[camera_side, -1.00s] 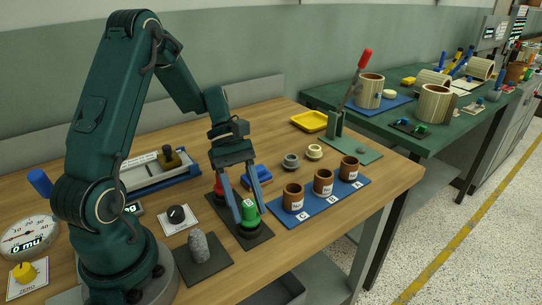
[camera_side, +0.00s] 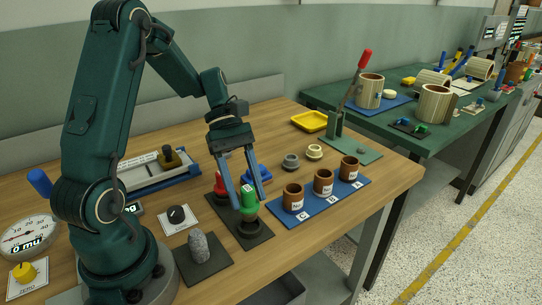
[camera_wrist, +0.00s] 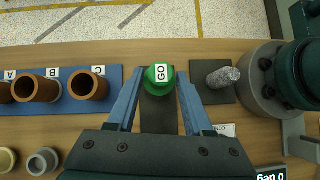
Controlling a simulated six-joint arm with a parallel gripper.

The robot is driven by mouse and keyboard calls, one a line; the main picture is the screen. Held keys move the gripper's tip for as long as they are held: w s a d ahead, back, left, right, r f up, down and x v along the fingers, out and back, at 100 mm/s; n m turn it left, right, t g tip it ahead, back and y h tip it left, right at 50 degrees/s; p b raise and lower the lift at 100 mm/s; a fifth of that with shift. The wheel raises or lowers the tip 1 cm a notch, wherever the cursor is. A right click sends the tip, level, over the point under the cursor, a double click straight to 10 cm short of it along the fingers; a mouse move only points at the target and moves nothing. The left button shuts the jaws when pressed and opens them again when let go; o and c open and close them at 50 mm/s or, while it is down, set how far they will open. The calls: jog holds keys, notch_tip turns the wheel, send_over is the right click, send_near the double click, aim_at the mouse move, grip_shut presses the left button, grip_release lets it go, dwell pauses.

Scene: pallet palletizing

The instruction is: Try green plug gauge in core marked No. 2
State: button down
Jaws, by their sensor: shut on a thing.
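My gripper (camera_side: 252,196) is shut on the green plug gauge (camera_side: 248,198), its two blue fingers on either side. The gauge is upright, a little above the black mat (camera_side: 251,238) and its dark holder ring. In the wrist view the gauge's green top (camera_wrist: 160,76), marked GO, sits between the fingers. Three brown cores, at C (camera_side: 293,199), B (camera_side: 323,184) and A (camera_side: 349,170), stand on a blue mat (camera_side: 318,206) right of my gripper.
A red gauge (camera_side: 219,186) stands just left of the green one. A grey ring (camera_side: 290,162) and a cream ring (camera_side: 314,152) are behind the cores. A lever press (camera_side: 337,124) is farther back. A rough grey piece (camera_side: 198,247) stands on a dark mat at the front.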

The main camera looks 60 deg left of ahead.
jog(key=shift+w+n+t, duration=0.15)
jog(key=shift+n+t, duration=0.15)
jog(key=shift+n, duration=0.1)
jog(key=w+r+n+t+y, duration=0.1)
jog(key=w+r+n+t, duration=0.4)
jog(key=w+r+n, duration=0.4)
jog(key=shift+m+y, duration=0.3)
jog(key=shift+m, duration=0.1)
jog(key=f, duration=0.3)
jog(key=w+f, duration=0.1)
jog(key=f, duration=0.1)
jog(key=shift+d+f, duration=0.15)
jog(key=shift+f, duration=0.15)
jog(key=shift+r, duration=0.2)
jog(key=shift+w+d+r, duration=0.1)
jog(key=shift+r, duration=0.1)
jog(key=shift+f, duration=1.4)
dwell(3.4)
